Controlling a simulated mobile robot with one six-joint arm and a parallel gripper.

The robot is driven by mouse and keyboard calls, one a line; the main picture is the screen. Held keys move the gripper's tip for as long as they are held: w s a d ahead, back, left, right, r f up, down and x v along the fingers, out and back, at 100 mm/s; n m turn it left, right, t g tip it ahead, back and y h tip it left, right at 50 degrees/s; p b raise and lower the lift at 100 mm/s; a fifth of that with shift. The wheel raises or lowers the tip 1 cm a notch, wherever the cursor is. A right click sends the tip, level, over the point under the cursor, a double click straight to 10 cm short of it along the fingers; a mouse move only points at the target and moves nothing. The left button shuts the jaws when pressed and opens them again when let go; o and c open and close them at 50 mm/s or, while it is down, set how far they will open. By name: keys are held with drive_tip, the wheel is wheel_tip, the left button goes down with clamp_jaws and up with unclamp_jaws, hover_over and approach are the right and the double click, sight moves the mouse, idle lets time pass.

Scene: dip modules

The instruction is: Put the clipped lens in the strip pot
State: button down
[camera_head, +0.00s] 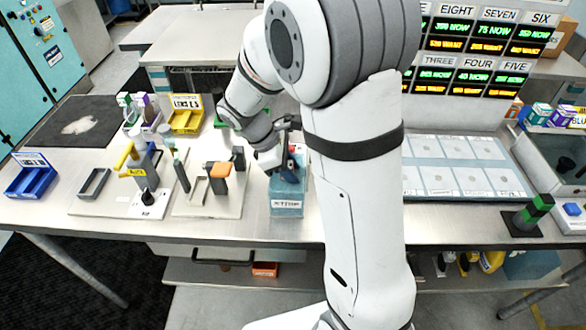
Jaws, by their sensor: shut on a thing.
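The strip pot (287,208) is a blue-grey, open-topped box with a white "STRIP" label on its front. It stands near the table's front edge, left of my upright arm link. My gripper (285,168) is over the pot's opening, pointing down. It is shut on a small dark and blue piece, the clipped lens (291,174), with a bit of red beside it. The lens is at or just above the pot's rim; I cannot tell how deep it sits. My gripper and arm hide part of the lens and the pot's inside.
Left of the pot, a pale board (210,207) holds a post with an orange top (219,170) and other fixtures. A yellow bin (186,120) stands behind. Right of my arm lies a tray of pale cards (455,165). A black-and-green post (532,213) stands far right.

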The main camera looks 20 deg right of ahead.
drive_tip(key=shift+f, duration=0.15)
drive_tip(key=c, duration=1)
unclamp_jaws()
drive_tip(key=shift+r, duration=0.35)
drive_tip(key=b+v, duration=0.1)
drive_tip(key=v, duration=1)
drive_tip(key=shift+w+a+r, duration=0.1)
drive_tip(key=shift+a+r, duration=0.1)
drive_tip(key=shift+r, duration=0.15)
